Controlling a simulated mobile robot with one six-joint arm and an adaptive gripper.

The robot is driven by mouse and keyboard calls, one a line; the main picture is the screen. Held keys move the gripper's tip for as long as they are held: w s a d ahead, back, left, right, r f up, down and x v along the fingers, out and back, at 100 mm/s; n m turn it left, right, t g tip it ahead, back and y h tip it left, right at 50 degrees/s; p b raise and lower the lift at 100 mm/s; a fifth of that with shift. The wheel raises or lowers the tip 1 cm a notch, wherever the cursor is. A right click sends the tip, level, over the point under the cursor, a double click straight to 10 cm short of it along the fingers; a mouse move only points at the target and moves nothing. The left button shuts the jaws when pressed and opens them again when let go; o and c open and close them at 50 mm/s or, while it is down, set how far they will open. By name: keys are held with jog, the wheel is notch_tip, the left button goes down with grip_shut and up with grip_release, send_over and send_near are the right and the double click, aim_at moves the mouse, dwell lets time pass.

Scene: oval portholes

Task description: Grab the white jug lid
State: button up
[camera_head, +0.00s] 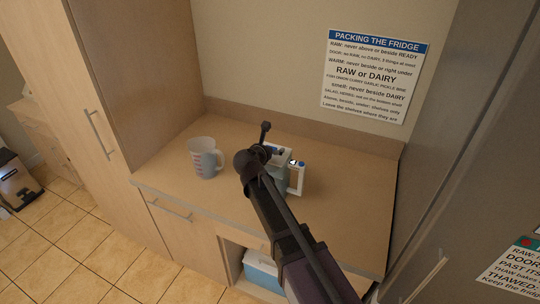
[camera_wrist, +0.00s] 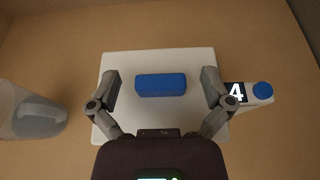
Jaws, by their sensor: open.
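A white, roughly square lid (camera_wrist: 140,62) with a raised blue bar grip (camera_wrist: 161,85) lies below my gripper in the wrist view. In the head view only part of a white top (camera_head: 279,150) shows beside my arm, over a pale blue-grey body (camera_head: 276,172). My gripper (camera_wrist: 161,76) is open and empty above the lid, with one finger to the left and one to the right of the blue grip, apart from it. In the head view my arm hides most of the lid and the fingers.
A translucent measuring jug (camera_head: 203,158) stands on the wooden counter (camera_head: 175,185), left of the lid. A wall sign (camera_head: 375,75) hangs behind. The counter's front left is clear.

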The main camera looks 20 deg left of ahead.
jog(key=shift+c, duration=0.2)
dwell(0.3)
jog(key=c, duration=1.2)
jog(key=shift+r, duration=0.25)
notch_tip(320, 180, up, 4)
jog(key=p, duration=0.4)
jog(key=shift+f, duration=0.2)
jog(key=s+d, duration=0.3)
jog(key=d, duration=0.1)
jog(key=s+d, duration=0.3)
jog(key=d, duration=0.1)
jog(key=s+d+r+p, duration=0.1)
jog(key=s+d, duration=0.2)
jog(key=d, duration=0.2)
jog(key=shift+s, duration=0.2)
